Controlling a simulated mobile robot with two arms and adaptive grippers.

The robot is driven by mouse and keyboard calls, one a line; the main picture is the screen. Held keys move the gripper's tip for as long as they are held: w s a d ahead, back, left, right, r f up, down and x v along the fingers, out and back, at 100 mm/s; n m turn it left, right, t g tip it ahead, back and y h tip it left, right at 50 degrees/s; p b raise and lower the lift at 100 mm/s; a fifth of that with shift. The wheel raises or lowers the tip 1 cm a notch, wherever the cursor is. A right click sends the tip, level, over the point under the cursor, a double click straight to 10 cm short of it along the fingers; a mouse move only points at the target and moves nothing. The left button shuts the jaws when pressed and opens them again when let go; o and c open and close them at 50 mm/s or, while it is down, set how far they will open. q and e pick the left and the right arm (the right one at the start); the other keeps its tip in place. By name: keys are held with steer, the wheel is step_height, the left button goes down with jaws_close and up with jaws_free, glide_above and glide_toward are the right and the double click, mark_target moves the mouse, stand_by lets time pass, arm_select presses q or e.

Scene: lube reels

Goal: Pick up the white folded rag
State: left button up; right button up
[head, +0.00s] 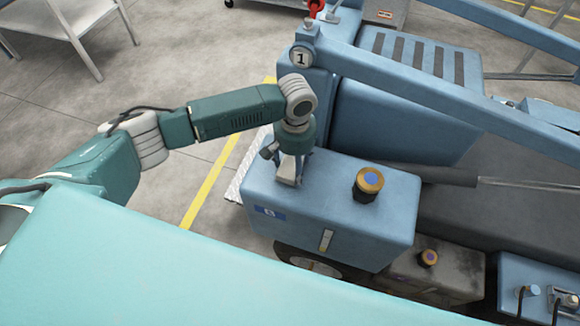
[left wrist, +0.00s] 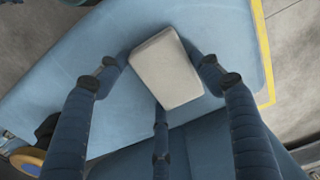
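The white folded rag (head: 287,173) lies on the top of a blue box (head: 325,195), near its back left part. In the left wrist view the rag (left wrist: 167,70) is a pale rounded block lying slightly askew on the blue surface. My left gripper (head: 290,154) points down over the rag. In the left wrist view its dark blue fingers (left wrist: 160,62) are spread, with tips on either side of the rag and a third finger at its near edge. Small gaps seem to show at the side tips; contact at the near edge cannot be told. My right gripper is not in view.
An amber-and-blue cap (head: 369,182) stands on the same box, right of the rag. A blue post with a number 1 disc (head: 301,57) and a sloping blue beam (head: 420,90) rise behind my gripper. A white table (head: 70,25) stands far left.

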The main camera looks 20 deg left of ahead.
mark_target(294, 167)
arm_select(q)
steer(key=shift+r, duration=0.15)
steer(key=shift+r, duration=0.65)
step_height(294, 167, up, 17)
steer(key=b, duration=0.3)
steer(key=shift+r, duration=0.75)
